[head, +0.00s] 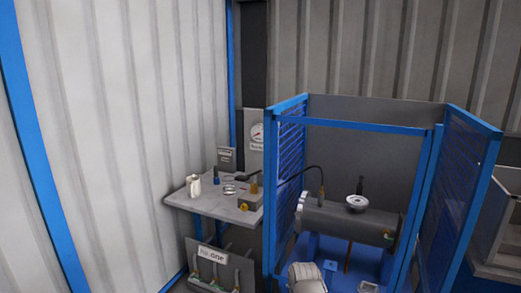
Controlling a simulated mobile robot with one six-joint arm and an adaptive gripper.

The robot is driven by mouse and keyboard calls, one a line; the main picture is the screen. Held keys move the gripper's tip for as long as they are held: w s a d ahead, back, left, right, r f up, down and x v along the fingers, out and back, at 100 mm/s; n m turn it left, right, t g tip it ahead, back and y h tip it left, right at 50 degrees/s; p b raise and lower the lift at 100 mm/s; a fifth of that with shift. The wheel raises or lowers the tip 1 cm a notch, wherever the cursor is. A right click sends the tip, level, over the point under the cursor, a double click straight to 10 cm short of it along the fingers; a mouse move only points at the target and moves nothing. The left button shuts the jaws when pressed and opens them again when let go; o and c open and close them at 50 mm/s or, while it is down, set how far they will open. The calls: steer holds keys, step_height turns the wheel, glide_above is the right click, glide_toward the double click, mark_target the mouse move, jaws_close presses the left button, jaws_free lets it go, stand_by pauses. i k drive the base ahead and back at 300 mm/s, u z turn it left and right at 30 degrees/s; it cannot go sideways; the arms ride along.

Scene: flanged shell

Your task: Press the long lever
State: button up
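I cannot tell for sure which part is the long lever. A grey panel (212,262) under the table at the lower left has a white label and thin upright handles (237,277) with pale, greenish parts. Their lower ends run toward the bottom edge of the picture. A thin brown rod (347,258) also stands below the grey cylinder (345,222) inside the blue enclosure. The fingers of my gripper do not show. A rounded white part at the bottom middle seems to be my arm, apart from the panel and the enclosure.
A blue-framed enclosure (368,127) with mesh sides stands at the right, open at the front. A gauge (257,132) hangs behind. Corrugated walls close off the left and back.

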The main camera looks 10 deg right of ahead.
mark_target(241, 178)
steer(key=u, duration=0.1)
steer(key=i, duration=1)
steer(key=z, duration=0.1)
